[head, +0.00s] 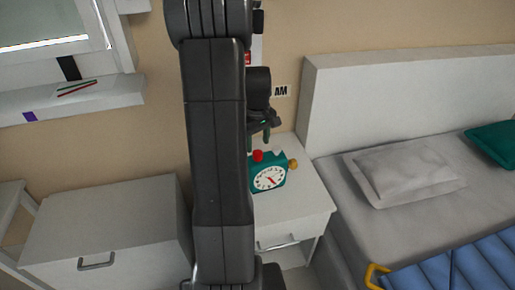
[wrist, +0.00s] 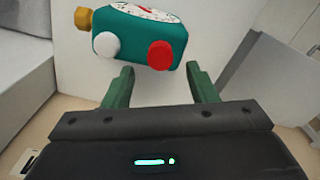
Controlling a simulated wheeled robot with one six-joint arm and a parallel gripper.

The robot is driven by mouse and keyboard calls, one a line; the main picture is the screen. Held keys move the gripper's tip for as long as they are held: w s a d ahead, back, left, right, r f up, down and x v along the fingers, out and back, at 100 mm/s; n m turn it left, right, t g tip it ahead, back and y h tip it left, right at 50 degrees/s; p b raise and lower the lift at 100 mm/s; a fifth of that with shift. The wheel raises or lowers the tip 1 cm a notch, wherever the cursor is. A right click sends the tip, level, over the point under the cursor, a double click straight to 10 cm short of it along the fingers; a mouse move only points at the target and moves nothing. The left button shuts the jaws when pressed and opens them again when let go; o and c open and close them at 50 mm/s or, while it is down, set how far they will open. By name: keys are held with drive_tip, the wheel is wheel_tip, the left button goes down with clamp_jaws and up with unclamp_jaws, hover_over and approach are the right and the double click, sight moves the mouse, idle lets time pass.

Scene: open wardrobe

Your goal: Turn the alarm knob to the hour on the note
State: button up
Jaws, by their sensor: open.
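A teal alarm clock (head: 271,184) with a white dial and a red hand stands on the white nightstand. It carries a red knob (head: 257,155), a white knob (head: 278,155) and an ochre knob (head: 293,163). The wrist view shows the red knob (wrist: 160,55), white knob (wrist: 106,47) and ochre knob (wrist: 83,18) too. Which one sets the alarm cannot be told. My gripper (head: 267,139) is open and empty above the clock. Its green fingers (wrist: 160,86) point toward the clock, roughly in line with the red knob. The wall note (head: 280,91) shows "AM"; my arm hides its hour.
The nightstand (head: 316,203) has bare top around the clock. A bed (head: 410,190) with pillows and a blue blanket stands right. A white cabinet (head: 100,225) is left, under a window sill (head: 70,102). My arm covers the middle of the head view.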

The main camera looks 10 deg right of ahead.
sight(258, 152)
wheel_tip(258, 152, up, 9)
drive_tip(key=shift+r+p, duration=0.15)
drive_tip(key=shift+p, duration=0.3)
wheel_tip(258, 152, down, 14)
drive_tip(key=shift+r+b, duration=0.1)
drive_tip(key=shift+b, duration=0.8)
drive_tip(key=shift+r, duration=0.1)
